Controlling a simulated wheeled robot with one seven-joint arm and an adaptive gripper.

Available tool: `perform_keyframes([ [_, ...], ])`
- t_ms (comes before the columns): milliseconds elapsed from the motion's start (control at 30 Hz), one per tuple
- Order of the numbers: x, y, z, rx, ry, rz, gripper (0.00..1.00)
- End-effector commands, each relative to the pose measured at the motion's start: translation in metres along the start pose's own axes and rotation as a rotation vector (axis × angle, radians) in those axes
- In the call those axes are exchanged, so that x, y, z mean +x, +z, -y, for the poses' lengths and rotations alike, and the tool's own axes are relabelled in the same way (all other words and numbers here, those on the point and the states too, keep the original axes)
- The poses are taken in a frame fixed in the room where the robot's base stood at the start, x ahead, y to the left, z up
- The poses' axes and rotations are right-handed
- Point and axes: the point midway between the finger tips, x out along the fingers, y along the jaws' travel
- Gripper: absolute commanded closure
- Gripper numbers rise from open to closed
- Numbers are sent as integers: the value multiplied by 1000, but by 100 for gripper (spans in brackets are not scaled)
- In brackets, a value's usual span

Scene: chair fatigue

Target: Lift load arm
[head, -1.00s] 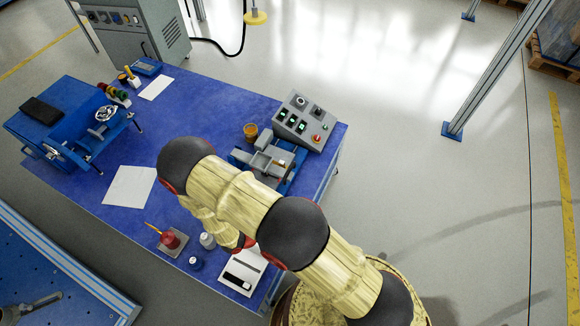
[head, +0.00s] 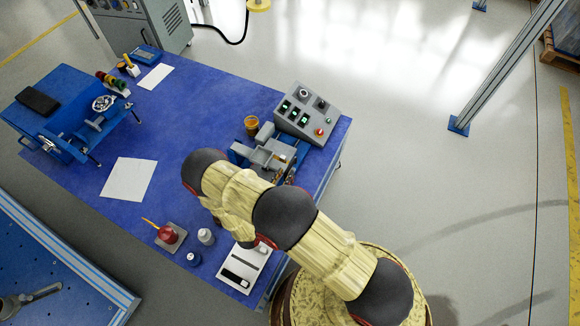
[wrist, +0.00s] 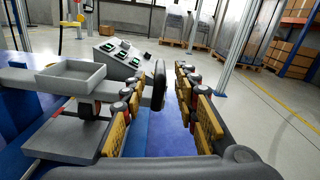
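The bench device (head: 268,157) with grey parts on a blue base stands near the right end of the blue table. In the wrist view its shallow grey tray (wrist: 70,76) is at left, beside my left finger. A grey bar runs by the tray; which part is the load arm I cannot tell for sure. A dark upright disc (wrist: 159,86) shows between my fingertips, and I cannot tell whether they touch it. My gripper (wrist: 161,82) is open, its yellow-padded fingers apart, right of the tray. In the head view my arm hides much of the gripper.
A grey control box (head: 306,112) with green displays stands behind the device, an orange-topped jar (head: 252,124) to its left. A blue fixture (head: 75,108), white sheets (head: 128,179), a red item (head: 167,235) and small bottles (head: 206,237) are on the table (head: 205,110).

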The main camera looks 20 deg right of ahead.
Motion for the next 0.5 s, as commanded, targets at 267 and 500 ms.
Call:
perform_keyframes([
  [267, 39, -1, 0, 1, -4, -1, 70],
  [500, 51, 0, 0, 1, -1, -1, 70],
])
